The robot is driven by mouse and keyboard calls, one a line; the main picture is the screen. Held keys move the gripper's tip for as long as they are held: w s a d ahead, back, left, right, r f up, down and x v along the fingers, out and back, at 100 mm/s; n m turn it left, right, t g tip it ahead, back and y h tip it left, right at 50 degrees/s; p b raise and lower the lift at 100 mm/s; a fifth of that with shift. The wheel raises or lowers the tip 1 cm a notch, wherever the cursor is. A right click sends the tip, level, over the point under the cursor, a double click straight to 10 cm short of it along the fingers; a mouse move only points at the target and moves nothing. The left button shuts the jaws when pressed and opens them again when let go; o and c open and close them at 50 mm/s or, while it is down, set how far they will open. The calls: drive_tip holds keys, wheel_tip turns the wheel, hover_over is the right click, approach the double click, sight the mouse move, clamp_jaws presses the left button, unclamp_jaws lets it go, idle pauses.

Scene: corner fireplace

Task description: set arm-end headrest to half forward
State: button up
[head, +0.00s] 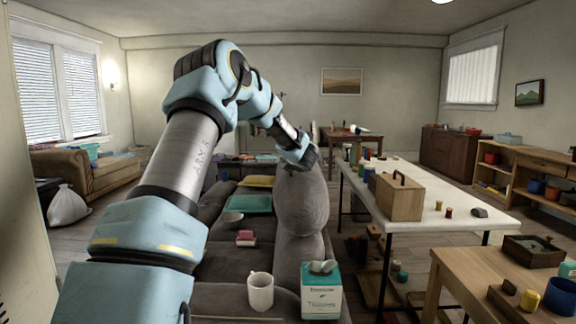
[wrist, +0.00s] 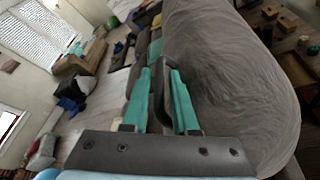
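The grey sofa shows in the head view with large rounded grey cushions along its right side. The tallest cushion (head: 302,203), at the far end, appears to be the arm-end headrest; its exact tilt is hard to judge. My gripper (head: 298,160) is at the top of this cushion, and my wrist hides part of it. In the wrist view the grey cushion (wrist: 225,75) fills the right side, close beside the right finger. My gripper's teal fingers (wrist: 164,85) stand apart, with a dark grey strip between them. I cannot tell whether they touch the cushion.
A white mug (head: 260,291) and a tissue box (head: 321,292) stand at the sofa's near end. A bowl (head: 232,217) and a pink block (head: 245,238) lie on the seat. A white table (head: 440,200) with a wooden box (head: 399,198) stands right of the sofa.

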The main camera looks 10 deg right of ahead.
drive_tip(key=b+v, duration=0.2)
drive_tip(key=v, duration=0.8)
drive_tip(key=shift+s+b, duration=0.2)
drive_tip(key=shift+b, duration=0.15)
drive_tip(key=s+a+f+m+g+p, duration=0.1)
drive_tip(key=s+a+f+m+g, duration=0.3)
drive_tip(key=s+a+m, duration=0.4)
drive_tip(key=s+a+f+m+g+p, duration=0.2)
drive_tip(key=s+a+f+m+g, duration=0.2)
drive_tip(key=s+a+m, duration=0.4)
drive_tip(key=s+a+f+m+g+p, duration=0.2)
drive_tip(key=s+a+f+m+g, duration=0.2)
drive_tip(key=s+a+m, duration=0.4)
drive_tip(key=s+f+m, duration=0.1)
drive_tip(key=s+m, duration=0.5)
drive_tip(key=s, duration=0.4)
drive_tip(key=shift+s+f+g+h, duration=0.35)
drive_tip(key=shift+s+g+h, duration=0.05)
